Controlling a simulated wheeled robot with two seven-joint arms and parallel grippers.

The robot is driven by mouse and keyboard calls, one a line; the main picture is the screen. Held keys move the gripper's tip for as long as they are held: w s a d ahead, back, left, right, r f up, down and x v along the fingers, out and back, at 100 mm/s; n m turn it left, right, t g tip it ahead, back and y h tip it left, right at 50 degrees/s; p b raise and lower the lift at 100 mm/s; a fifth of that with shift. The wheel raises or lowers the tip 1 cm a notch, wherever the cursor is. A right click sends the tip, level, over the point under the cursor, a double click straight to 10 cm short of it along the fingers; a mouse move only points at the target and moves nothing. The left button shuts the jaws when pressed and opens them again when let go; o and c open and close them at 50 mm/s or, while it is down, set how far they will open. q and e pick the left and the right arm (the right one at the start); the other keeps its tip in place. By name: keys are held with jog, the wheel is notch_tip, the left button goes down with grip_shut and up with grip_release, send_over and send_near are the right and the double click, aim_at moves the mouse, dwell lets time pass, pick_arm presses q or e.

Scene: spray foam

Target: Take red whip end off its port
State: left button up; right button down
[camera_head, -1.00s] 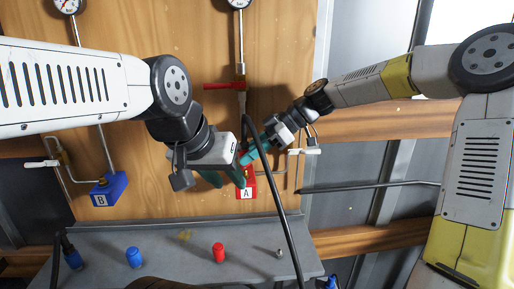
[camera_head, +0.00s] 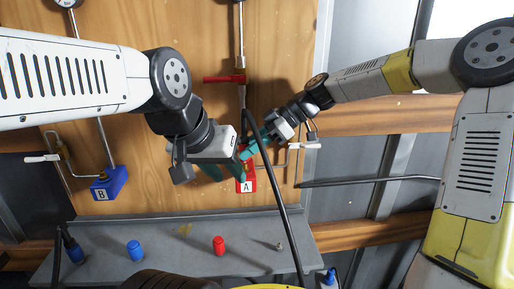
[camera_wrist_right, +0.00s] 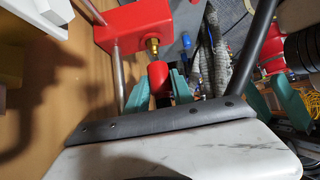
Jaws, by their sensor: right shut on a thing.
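The red block A (camera_head: 246,187) is on the wooden panel, below a vertical pipe. In the right wrist view the block (camera_wrist_right: 146,32) carries a brass fitting, and the red whip end (camera_wrist_right: 159,78) sits against that fitting. My right gripper (camera_head: 246,154) is shut on the red whip end, with teal fingers on either side of it. In the head view the whip end is hidden by the grippers. My left gripper (camera_head: 225,175) is open beside block A, its teal fingers apart and partly in front of the block's left edge.
A black hose (camera_head: 284,205) arches by the grippers and runs down past the grey shelf (camera_head: 185,265). A blue block B (camera_head: 109,184) is at left. Blue and red caps (camera_head: 218,246) stand on the shelf. A red-handled valve (camera_head: 222,79) is above.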

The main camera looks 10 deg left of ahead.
jog(key=shift+f, duration=1.4)
dwell(0.4)
jog(key=c, duration=1)
grip_release()
